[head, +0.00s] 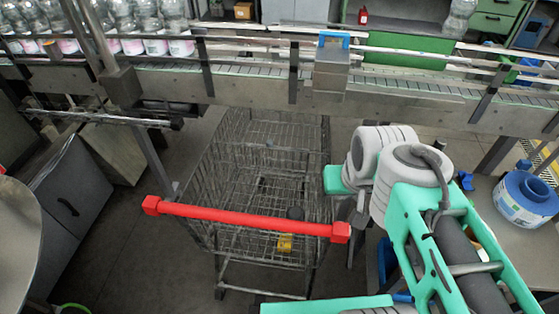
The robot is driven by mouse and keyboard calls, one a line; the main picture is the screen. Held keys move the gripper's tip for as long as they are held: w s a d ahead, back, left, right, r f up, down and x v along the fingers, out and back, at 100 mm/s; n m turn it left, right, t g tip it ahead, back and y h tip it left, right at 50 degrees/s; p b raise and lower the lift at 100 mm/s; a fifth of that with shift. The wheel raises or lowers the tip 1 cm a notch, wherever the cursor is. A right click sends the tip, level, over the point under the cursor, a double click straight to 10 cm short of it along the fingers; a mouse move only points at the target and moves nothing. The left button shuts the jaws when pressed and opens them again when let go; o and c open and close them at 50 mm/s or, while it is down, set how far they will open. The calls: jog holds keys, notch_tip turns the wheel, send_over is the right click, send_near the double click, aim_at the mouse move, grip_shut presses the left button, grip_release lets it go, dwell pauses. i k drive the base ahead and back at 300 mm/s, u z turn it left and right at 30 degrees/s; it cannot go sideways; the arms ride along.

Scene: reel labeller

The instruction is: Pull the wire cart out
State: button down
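The wire cart (262,180) stands in the middle of the head view, a grey wire basket on a low frame. Its far end reaches under the conveyor. Its red handle bar (245,217) with block ends faces me and runs across the near side. A small yellow item (285,243) and a dark round one show at the near part of the cart. My mint-green and grey arm is on the right, beside the cart's right side. My gripper's fingers cannot be made out, and no contact with the handle shows.
The conveyor (410,115) crosses the view above the cart, with bottles (150,25) at upper left. A grey cabinet (70,195) stands left, and a blue tape reel (522,195) lies on a surface at right. The floor between cabinet and cart is clear.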

aim_at(295, 222)
jog(key=u, duration=0.4)
jog(key=k, duration=1.1)
jog(key=u, duration=1.4)
jog(key=i, duration=0.95)
jog(key=z, duration=0.45)
